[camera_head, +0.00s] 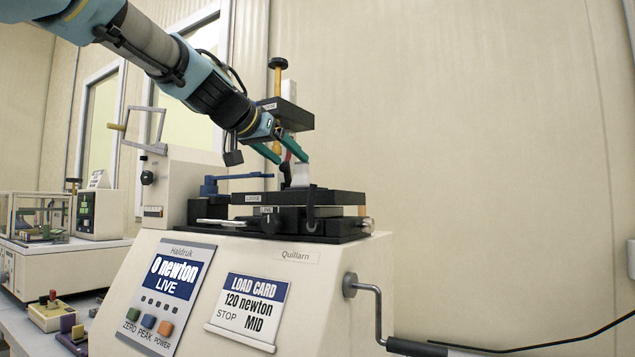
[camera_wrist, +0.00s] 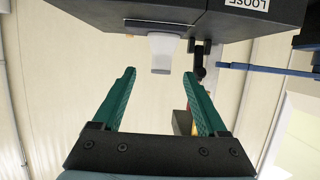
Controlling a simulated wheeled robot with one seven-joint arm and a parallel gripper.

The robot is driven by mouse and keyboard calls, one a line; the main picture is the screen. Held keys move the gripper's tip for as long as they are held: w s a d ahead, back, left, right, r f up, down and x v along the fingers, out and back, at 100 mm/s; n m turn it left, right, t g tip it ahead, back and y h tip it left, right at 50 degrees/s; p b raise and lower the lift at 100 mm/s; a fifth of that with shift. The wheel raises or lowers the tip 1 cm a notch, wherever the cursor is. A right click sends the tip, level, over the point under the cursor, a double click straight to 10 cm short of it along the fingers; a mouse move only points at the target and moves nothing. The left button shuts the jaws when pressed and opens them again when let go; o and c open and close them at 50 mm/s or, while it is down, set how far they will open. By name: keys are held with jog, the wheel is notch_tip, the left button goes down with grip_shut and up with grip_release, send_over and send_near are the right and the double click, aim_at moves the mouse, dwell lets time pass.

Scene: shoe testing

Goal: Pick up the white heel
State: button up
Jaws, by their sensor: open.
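The white heel (camera_head: 300,174) is a small pale block standing upright on the dark clamp block (camera_head: 325,197) of the test machine. My gripper (camera_head: 292,159) is open, with its green fingers reaching down toward the heel from the upper left. In the wrist view the heel (camera_wrist: 163,52) shows at top centre, just beyond the gap between the two fingertips (camera_wrist: 159,73). The fingers hold nothing. The heel's lower end meets the dark block, which bears a label reading LOOSE in the wrist view.
A dark head with a yellow post (camera_head: 277,85) stands behind the heel. A blue bar (camera_head: 240,177) lies to its left, and a dark upright part (camera_wrist: 200,65) stands close beside it. A crank (camera_head: 365,290) juts from the machine's front right. Room above right is free.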

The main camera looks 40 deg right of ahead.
aim_at(299, 167)
jog(key=p+x, duration=0.1)
jog(key=x, duration=0.4)
jog(key=shift+d+p, duration=0.1)
jog(key=shift+p, duration=0.3)
jog(key=p+x, duration=0.2)
jog(key=x, duration=0.2)
jog(key=shift+w+d+p, duration=0.1)
jog(key=shift+p, duration=0.3)
jog(key=shift+w+d+f, duration=0.15)
jog(key=shift+d+f, duration=0.1)
jog(key=shift+d, duration=0.15)
grip_shut()
